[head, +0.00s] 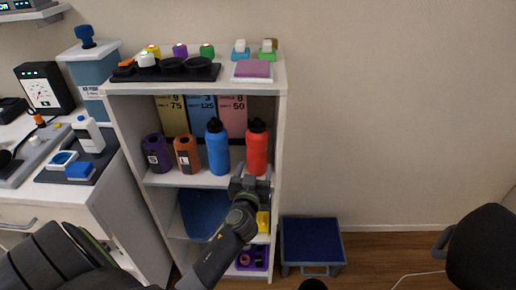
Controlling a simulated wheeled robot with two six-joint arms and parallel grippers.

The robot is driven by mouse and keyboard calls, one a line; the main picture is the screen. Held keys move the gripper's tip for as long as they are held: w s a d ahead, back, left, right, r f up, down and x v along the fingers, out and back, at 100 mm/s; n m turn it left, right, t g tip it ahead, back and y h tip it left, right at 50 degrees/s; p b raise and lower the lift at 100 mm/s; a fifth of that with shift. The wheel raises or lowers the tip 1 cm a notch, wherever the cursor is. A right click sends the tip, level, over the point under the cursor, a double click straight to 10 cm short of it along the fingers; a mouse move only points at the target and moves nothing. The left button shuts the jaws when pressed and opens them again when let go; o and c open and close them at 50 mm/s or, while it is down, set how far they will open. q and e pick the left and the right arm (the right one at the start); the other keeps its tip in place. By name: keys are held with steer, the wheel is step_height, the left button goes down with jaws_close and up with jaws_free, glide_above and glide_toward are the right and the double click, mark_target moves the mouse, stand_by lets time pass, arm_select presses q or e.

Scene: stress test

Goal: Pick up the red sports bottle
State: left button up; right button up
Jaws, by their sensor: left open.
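The red sports bottle (257,148) stands upright on the middle shelf of the white shelf unit, at its right end. It has a black cap. My left gripper (249,183) is open, just below and in front of the bottle's base, and appears empty. It overlaps the lower edge of the bottle in the head view; I cannot tell whether they touch. My right gripper does not show.
A blue bottle (217,147) stands close to the left, then an orange container (187,154) and a purple one (156,153). The shelf unit's right side wall (279,140) is close to the red bottle. A blue step stool (312,241) stands on the floor.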

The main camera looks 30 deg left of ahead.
mark_target(258, 152)
arm_select(q)
steer(key=shift+p+x, duration=0.55)
steer(key=shift+x, duration=3.6)
steer(key=shift+a+f, duration=0.1)
steer(key=shift+f, duration=0.05)
steer(key=shift+s, duration=0.1)
steer(key=c, duration=0.9)
steer(key=shift+c, duration=0.7)
